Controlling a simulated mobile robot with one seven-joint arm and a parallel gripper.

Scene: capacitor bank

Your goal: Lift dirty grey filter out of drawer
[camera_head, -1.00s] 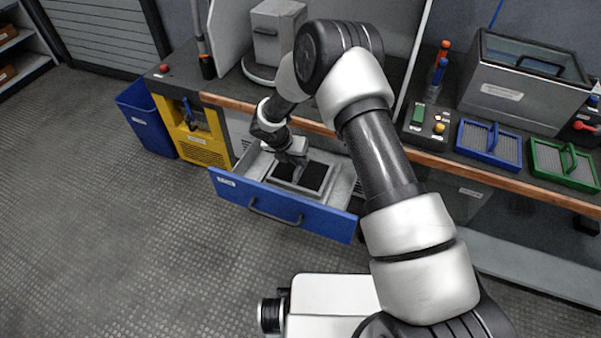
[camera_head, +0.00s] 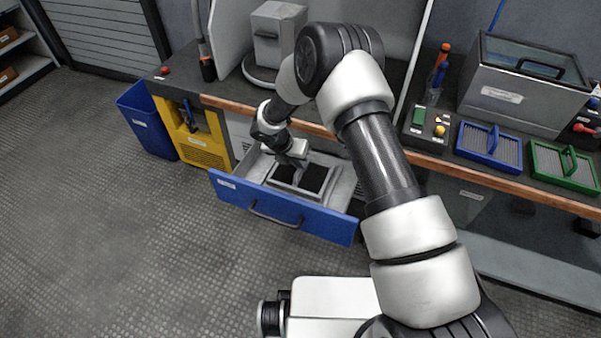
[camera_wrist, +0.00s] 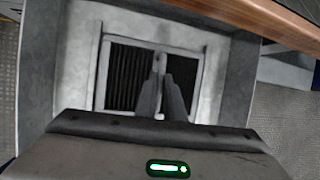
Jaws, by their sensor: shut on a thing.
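The dirty grey filter (camera_head: 313,179) has a light grey frame and dark, nearly black mesh panels. It is in the open drawer with the blue front (camera_head: 283,209), and it also shows in the wrist view (camera_wrist: 122,75). My gripper (camera_head: 299,178) reaches down into the drawer over the filter. In the wrist view my gripper (camera_wrist: 160,112) is shut on the filter's middle handle bar (camera_wrist: 159,63). The lower part of the filter is hidden behind the gripper body. I cannot tell whether the filter is clear of the drawer floor.
The wooden bench edge (camera_head: 470,176) runs just above the drawer. A blue filter (camera_head: 489,147) and a green filter (camera_head: 564,166) lie on the bench at right. A blue bin (camera_head: 147,122) and yellow unit (camera_head: 200,145) stand left of the drawer. The floor in front is open.

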